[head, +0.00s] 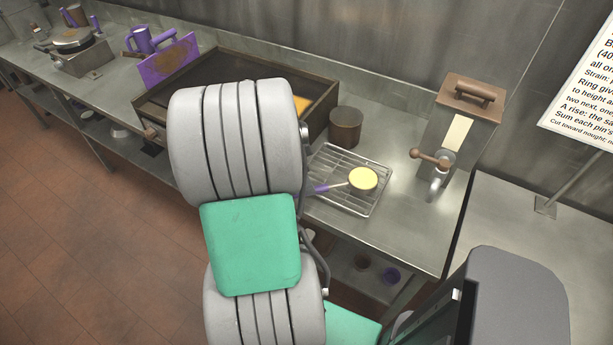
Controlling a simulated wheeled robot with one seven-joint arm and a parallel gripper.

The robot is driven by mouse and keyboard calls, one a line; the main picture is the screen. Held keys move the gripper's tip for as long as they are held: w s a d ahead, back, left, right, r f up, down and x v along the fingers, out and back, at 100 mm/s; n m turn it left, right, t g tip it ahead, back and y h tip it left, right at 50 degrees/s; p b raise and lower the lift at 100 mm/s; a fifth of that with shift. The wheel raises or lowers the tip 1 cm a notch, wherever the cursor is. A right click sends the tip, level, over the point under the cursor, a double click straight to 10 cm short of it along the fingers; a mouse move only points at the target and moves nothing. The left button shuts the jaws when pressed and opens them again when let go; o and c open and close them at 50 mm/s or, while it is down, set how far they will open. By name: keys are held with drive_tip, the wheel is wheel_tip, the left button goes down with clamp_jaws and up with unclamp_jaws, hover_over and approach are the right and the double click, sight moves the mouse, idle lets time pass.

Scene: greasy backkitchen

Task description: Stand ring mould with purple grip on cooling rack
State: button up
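The ring mould (362,179), round with pale yellow inside it, shows at the cooling rack (345,205) in the head view. Its thin handle runs left to a purple grip (322,189), whose far end reaches my arm's outline. The mould overlaps the rack in the picture; I cannot tell whether it rests on the wires or is just above them. The wire rack lies on the steel counter. My grey and green arm fills the middle of the view, and my gripper is hidden, so its hold is not visible.
A brown pot (345,127) stands behind the rack. A steel dispenser (460,120) with brown handles stands right of it. A large griddle (235,68) lies left, with a purple board (168,62) on its far-left side. Counter (405,235) right of the rack is bare.

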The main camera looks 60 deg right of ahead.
drive_tip(key=shift+r, duration=0.25)
drive_tip(key=shift+w, duration=0.1)
drive_tip(key=p+v, duration=0.4)
drive_tip(key=v, duration=0.3)
idle(0.7)
